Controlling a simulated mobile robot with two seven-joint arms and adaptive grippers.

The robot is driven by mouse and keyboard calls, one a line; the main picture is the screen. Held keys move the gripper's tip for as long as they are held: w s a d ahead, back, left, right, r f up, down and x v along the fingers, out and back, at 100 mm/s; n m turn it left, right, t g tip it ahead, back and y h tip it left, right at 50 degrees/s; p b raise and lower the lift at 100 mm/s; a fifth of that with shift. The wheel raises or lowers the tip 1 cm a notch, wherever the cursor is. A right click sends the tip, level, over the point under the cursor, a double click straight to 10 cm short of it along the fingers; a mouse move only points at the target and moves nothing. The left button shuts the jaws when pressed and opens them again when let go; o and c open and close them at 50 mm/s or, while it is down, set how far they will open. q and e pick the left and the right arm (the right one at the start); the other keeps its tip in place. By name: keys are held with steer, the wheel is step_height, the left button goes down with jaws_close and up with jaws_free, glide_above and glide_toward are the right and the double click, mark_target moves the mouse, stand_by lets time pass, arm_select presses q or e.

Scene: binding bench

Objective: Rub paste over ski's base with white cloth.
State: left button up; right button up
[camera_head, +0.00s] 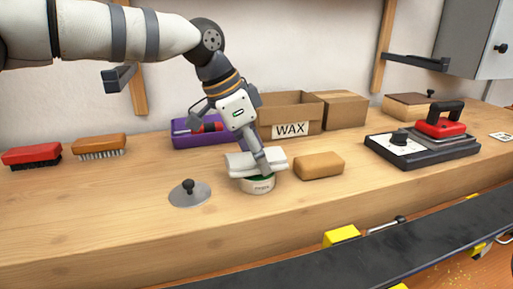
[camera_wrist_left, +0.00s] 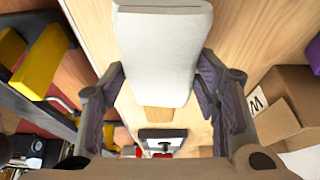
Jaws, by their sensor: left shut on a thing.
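The white cloth (camera_head: 241,163) is a folded pad in my left gripper (camera_head: 264,164), which is shut on it. In the left wrist view the cloth (camera_wrist_left: 163,50) sits between the fingers (camera_wrist_left: 165,95). The cloth is directly over the open mouth of a small white and green paste tin (camera_head: 258,186) and covers part of it; I cannot tell whether it touches the paste. The ski (camera_head: 375,252) lies dark base up along the front of the bench. My right gripper is not in view.
A grey knobbed lid (camera_head: 190,196) lies left of the tin, and a tan block (camera_head: 318,166) lies right of it. Behind are a purple box (camera_head: 190,140) and the WAX carton (camera_head: 291,118). Yellow clamps (camera_head: 341,235) flank the ski.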

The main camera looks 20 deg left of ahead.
mark_target(266, 154)
arm_select(q)
steer(key=shift+f, duration=0.55)
stand_by(1.3)
step_height(266, 154, up, 5)
steer(key=shift+p, duration=0.5)
steer(key=shift+r, duration=1.1)
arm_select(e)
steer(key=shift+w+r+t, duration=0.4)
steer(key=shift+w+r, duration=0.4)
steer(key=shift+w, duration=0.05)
arm_select(q)
steer(key=shift+f, duration=0.1)
